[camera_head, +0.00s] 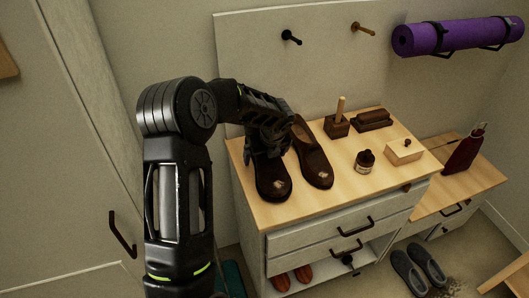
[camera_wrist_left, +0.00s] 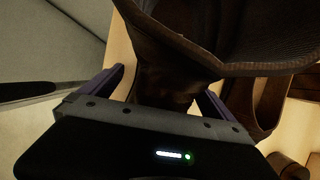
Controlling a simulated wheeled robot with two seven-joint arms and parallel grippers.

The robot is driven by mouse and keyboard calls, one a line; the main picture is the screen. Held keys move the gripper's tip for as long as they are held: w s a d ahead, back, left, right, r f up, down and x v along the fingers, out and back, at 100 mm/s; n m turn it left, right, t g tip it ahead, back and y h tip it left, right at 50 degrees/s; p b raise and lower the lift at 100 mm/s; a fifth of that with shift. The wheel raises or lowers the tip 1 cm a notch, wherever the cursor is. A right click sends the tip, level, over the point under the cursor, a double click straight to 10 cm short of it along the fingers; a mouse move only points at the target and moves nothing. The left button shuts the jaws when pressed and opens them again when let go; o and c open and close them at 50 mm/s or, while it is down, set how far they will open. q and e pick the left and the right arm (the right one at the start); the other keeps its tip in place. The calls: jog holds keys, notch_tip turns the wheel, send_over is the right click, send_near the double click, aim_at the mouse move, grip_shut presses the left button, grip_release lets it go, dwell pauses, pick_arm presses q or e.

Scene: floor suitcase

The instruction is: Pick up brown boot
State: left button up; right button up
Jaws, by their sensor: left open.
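The left boot (camera_head: 273,184) is darker and partly hidden by my left gripper (camera_head: 266,145). The right boot (camera_head: 314,160) stands beside it. My left gripper is over the rear part of the left boot. In the left wrist view, the left gripper's two fingers (camera_wrist_left: 165,98) are apart, with the dark brown boot (camera_wrist_left: 175,70) showing between and beyond them. I cannot tell whether the fingers touch it. My right gripper is in neither view.
On the cabinet top (camera_head: 335,195) are a brush holder (camera_head: 337,127), a brown brush (camera_head: 372,119), a small jar (camera_head: 365,161) and a light box (camera_head: 403,151). Grey shoes (camera_head: 418,268) lie on the floor.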

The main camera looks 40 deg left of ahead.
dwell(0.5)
pick_arm(q)
jog(key=shift+r, duration=0.1)
jog(key=c, duration=2)
notch_tip(320, 180, up, 10)
